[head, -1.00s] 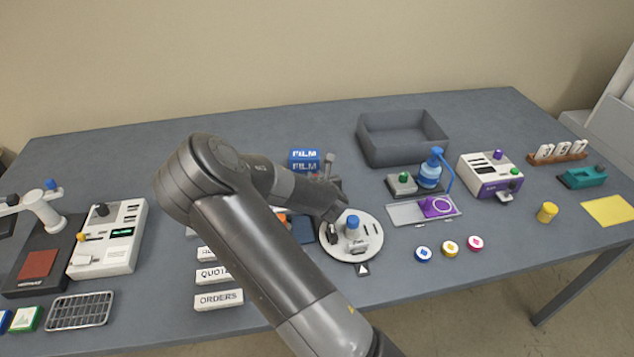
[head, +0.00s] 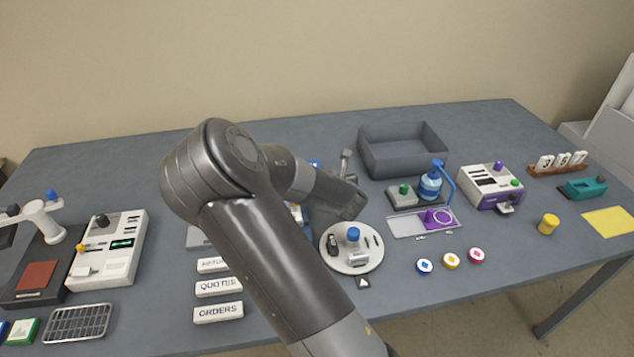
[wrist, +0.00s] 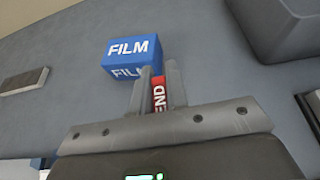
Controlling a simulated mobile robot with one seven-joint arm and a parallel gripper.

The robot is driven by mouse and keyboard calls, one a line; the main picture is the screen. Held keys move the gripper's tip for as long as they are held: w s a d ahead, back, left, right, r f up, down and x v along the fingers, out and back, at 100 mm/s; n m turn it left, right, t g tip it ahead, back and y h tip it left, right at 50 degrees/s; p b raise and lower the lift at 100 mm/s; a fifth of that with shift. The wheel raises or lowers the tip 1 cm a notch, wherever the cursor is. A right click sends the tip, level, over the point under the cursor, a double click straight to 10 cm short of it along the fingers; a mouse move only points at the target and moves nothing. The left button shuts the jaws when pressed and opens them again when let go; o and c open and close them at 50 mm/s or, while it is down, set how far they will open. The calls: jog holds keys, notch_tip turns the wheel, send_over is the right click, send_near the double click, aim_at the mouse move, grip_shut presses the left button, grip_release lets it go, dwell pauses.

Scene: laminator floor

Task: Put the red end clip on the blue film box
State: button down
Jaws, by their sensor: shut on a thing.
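The blue film box (wrist: 132,55), lettered FILM in white, stands on the table just ahead of my gripper and to its left in the wrist view. In the head view my arm hides nearly all of it; only a bit of blue (head: 314,164) shows. My gripper (wrist: 157,78) is shut on the red end clip (wrist: 159,93), whose white letters END show between the fingers. The fingertips overlap the box's lower right corner in the wrist view; I cannot tell whether they touch it. In the head view my arm hides the clip.
A grey open bin (head: 402,150) stands at the back, right of the box. A round white turntable (head: 352,247) with a blue knob is in front. Label blocks reading QUOTES (head: 218,287) and ORDERS (head: 218,312) lie left of it. The back left table is clear.

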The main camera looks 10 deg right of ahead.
jog(key=s+d+r, duration=0.3)
jog(key=d+r, duration=0.1)
jog(key=d, duration=0.2)
jog(key=shift+w+a+r+n+g+y, duration=1.35)
jog(key=shift+w+r+n+g+y, duration=0.65)
jog(key=shift+w+r+n+y, duration=1.9)
jog(key=shift+n+y, duration=0.6)
jog(key=shift+y, duration=0.2)
jog(key=w+a+f, duration=0.2)
jog(key=a, duration=0.1)
jog(key=w+a+f, duration=0.2)
jog(key=a+f, duration=0.1)
jog(key=w+a+f, duration=0.2)
jog(key=a+f, duration=0.1)
jog(key=a, duration=0.1)
jog(key=shift+w+a+f, duration=0.1)
jog(key=shift+w+f, duration=0.15)
jog(key=shift+w, duration=0.05)
jog(key=shift+f, duration=1.95)
jog(key=shift+f, duration=0.15)
jog(key=c, duration=1.4)
grip_release()
